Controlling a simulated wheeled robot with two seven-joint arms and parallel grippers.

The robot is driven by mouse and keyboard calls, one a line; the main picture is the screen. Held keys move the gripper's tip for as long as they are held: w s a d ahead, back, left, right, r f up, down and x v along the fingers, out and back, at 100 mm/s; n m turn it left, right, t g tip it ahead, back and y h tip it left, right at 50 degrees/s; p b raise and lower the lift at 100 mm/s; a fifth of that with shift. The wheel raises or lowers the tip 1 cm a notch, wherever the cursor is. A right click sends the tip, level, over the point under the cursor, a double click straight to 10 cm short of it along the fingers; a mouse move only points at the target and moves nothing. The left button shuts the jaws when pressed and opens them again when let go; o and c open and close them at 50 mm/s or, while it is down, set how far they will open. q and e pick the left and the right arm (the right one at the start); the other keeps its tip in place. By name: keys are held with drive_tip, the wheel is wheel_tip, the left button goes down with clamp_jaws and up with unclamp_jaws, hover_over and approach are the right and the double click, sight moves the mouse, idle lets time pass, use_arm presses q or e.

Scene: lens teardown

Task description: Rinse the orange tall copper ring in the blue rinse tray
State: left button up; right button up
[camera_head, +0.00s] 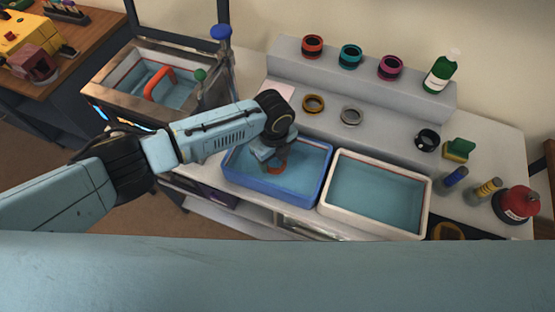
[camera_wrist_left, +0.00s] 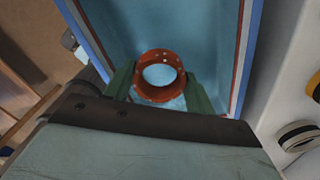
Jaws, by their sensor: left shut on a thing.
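The orange tall copper ring (camera_wrist_left: 160,96) sits between the two green fingers of my left gripper (camera_wrist_left: 160,88) in the left wrist view. The fingers are shut on its sides, and its open hole faces the camera. In the head view my left gripper (camera_head: 272,158) reaches down inside the walls of the blue rinse tray (camera_head: 232,180), and part of the ring (camera_head: 283,167) shows below it. The tray holds bluish water; I cannot tell how deep the ring is in it. The tray's walls also show in the left wrist view (camera_wrist_left: 246,60). My right gripper is not in view.
A white tray (camera_head: 424,200) of water stands right beside the blue one. An open basin (camera_head: 104,97) with an orange handle is at left. Rings, including a red-orange one (camera_head: 312,46), and a green bottle (camera_head: 441,72) stand on the back step. Small bottles and a red flask (camera_head: 518,203) are at right.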

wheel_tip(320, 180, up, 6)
drive_tip(key=p, duration=0.5)
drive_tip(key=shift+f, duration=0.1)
idle(1.2)
